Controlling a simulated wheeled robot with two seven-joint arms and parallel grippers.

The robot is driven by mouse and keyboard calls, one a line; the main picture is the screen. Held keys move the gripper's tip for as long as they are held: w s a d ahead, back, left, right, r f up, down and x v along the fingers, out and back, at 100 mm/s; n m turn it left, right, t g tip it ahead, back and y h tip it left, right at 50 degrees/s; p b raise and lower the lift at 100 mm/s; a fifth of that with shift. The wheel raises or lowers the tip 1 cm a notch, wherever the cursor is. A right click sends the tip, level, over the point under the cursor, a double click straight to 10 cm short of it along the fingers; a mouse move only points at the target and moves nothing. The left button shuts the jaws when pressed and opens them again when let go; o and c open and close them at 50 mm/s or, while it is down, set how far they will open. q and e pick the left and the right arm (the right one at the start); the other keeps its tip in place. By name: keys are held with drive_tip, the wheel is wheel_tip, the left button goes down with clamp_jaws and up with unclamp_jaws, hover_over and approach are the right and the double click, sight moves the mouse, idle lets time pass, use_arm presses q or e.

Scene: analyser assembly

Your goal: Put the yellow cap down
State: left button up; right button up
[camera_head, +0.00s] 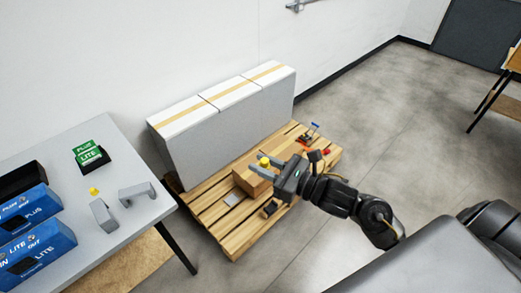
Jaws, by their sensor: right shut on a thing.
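A small yellow cap (264,161) is between the fingers of my right gripper (262,165). The gripper is shut on it and appears over a brown cardboard box (246,182) on the wooden pallet. I cannot tell how high the cap is above the box. Another small yellow piece (94,190) lies on the grey table (135,226) at the left. My left gripper is not in view.
The pallet (233,243) also carries tall white-topped boxes (222,92) along the wall and several small items. Open floor lies to the right.

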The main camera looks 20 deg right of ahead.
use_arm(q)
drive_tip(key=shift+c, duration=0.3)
use_arm(e)
drive_tip(key=a+r+n+g+y, duration=0.3)
drive_tip(key=a+g, duration=0.1)
drive_tip(key=a, duration=0.2)
drive_tip(key=a+r+n+g+y, duration=0.3)
drive_tip(key=a+n+g, duration=0.1)
drive_tip(key=a, duration=0.3)
drive_tip(key=shift+r+g+y, duration=0.2)
drive_tip(key=shift+g+y, duration=0.1)
drive_tip(key=shift+y, duration=0.1)
